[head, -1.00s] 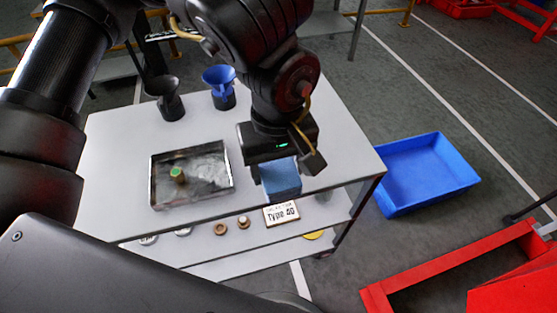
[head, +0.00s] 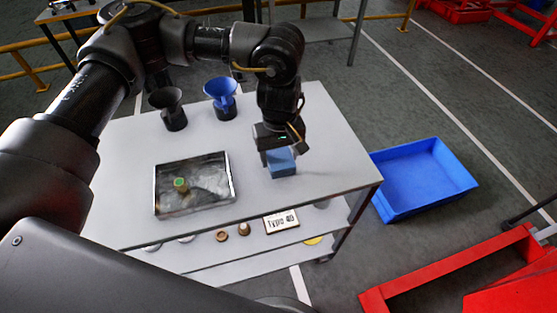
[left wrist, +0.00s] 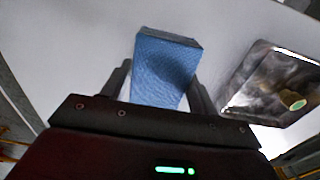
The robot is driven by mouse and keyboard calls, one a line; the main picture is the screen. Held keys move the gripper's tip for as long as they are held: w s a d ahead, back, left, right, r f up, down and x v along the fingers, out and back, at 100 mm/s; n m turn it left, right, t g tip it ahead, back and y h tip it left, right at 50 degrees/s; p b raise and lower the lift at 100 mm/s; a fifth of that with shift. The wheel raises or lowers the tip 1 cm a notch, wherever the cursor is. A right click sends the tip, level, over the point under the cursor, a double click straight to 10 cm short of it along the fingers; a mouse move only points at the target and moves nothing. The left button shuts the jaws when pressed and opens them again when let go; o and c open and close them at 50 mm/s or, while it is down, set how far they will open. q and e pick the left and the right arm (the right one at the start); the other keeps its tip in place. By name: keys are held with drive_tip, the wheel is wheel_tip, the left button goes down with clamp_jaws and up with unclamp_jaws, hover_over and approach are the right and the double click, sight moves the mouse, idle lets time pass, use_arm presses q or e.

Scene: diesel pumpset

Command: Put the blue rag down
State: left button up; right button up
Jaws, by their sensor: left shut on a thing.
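The blue rag (head: 281,163) is a small folded block at the right part of the grey table top (head: 325,150). My left gripper (head: 279,152) points down over it and is shut on it. In the left wrist view the rag (left wrist: 163,68) sits between the two fingers of the gripper (left wrist: 160,88). The rag is at or very close to the table surface; I cannot tell if it touches. My right gripper is not in view.
A metal tray (head: 228,200) holding a small green-topped piece stands left of the rag. A black funnel (head: 171,108) and a blue funnel (head: 221,98) stand behind. A lower shelf holds small parts and a sign (head: 281,221). A blue bin (head: 432,180) lies on the floor at right.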

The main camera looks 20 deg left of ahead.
sight(279, 163)
use_arm(q)
wheel_tip(279, 163, down, 3)
drive_tip(key=shift+p, duration=0.55)
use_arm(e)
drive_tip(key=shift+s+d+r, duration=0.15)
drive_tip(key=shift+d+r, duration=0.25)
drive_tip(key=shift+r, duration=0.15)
use_arm(q)
drive_tip(key=shift+f+b, duration=0.3)
drive_tip(key=shift+b, duration=0.1)
drive_tip(key=o, duration=1)
drive_tip(key=shift+r, duration=0.1)
drive_tip(key=shift+c, duration=0.2)
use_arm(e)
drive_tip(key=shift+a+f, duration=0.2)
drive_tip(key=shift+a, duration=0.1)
